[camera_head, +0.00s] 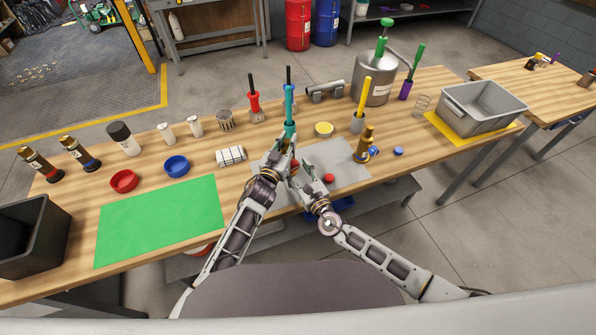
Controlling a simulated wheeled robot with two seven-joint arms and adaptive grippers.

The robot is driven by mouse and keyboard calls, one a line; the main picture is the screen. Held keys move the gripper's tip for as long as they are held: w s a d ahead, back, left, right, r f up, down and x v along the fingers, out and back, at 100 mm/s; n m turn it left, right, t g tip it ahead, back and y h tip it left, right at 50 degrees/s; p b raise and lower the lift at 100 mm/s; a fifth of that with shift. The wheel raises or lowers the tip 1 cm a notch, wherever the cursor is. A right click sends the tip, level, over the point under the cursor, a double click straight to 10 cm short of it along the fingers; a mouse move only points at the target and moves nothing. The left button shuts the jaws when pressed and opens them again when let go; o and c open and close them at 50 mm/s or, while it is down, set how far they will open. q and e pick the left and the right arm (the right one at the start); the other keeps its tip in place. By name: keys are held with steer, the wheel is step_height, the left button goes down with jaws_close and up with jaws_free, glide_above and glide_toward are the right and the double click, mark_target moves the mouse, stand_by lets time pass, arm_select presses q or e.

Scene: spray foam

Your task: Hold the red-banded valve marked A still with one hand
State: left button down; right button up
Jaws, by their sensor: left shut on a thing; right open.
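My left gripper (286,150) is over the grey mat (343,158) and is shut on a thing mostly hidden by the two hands. A small red part (295,164) shows between the hands, which fits the red-banded valve; no letter A is readable. My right gripper (297,178) is open, just below and close to the left one; I cannot tell whether it touches the thing. A brass valve with a blue part (365,145) stands upright on the mat's right side. A red cap (328,178) lies on the mat, and a blue cap (398,151) lies to the right.
Behind the hands stand a teal tool (289,105), a red-handled tool (253,98) and a yellow-handled tool (364,95). A steel pot (376,88) and grey bin (484,105) are at the right. A green mat (160,221), red dish (124,181) and blue dish (177,166) are left.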

steer(key=c, duration=1)
steer(key=shift+c, duration=0.2)
steer(key=shift+m, duration=1.5)
steer(key=o, duration=1)
steer(key=shift+o, duration=0.2)
steer(key=shift+s, duration=0.1)
